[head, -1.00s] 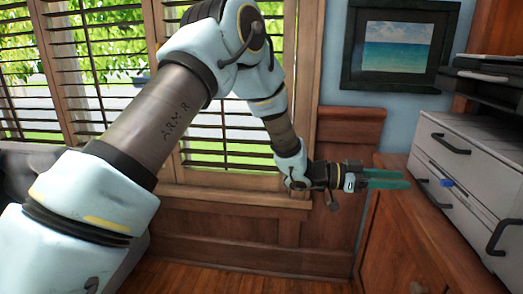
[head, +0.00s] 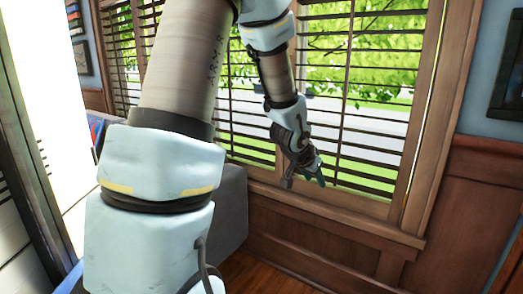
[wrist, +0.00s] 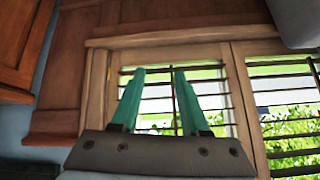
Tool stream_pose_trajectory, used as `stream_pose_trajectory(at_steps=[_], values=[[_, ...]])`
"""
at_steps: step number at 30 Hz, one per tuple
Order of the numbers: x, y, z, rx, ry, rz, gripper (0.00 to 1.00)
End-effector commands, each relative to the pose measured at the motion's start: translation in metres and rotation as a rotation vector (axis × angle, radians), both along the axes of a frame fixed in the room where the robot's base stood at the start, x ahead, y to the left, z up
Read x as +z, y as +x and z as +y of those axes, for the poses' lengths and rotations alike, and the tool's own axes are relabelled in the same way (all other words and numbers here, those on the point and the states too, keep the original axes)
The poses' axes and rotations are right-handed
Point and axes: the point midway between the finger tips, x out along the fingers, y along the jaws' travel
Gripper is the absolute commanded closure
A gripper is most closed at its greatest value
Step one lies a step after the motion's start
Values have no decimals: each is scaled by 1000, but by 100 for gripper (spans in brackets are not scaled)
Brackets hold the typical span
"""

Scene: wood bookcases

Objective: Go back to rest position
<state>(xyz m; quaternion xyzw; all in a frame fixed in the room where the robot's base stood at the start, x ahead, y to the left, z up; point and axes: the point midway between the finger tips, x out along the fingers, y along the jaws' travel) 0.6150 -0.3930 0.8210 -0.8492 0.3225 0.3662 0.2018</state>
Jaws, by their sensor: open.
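My gripper (head: 318,172) hangs at the end of my bent arm, in front of the window sill in the head view. In the wrist view my gripper (wrist: 158,80) shows its two teal fingers apart, with nothing between them but the window behind. In the head view the fingers are small and partly turned away.
A window with dark slatted blinds (head: 370,100) stands behind my arm, above wood panelling (head: 335,255). A grey piece of furniture (head: 232,205) is left of the sill, partly behind my arm. A dark picture frame (head: 505,75) hangs at the right.

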Motion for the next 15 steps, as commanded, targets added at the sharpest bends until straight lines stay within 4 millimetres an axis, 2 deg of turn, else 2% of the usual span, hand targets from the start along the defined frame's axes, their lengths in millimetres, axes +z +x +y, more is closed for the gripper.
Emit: stream_pose_trajectory(at_steps=[1, 3, 6, 9, 15], values=[[0, -4, 39, 95, 38, 43, 55], [-3, -17, 86, 211, 82, 116, 55], [-7, -45, 139, 355, 127, 224, 55], [-9, -76, 178, 473, 151, 329, 55], [-10, -145, 227, 667, 149, 542, 55]])
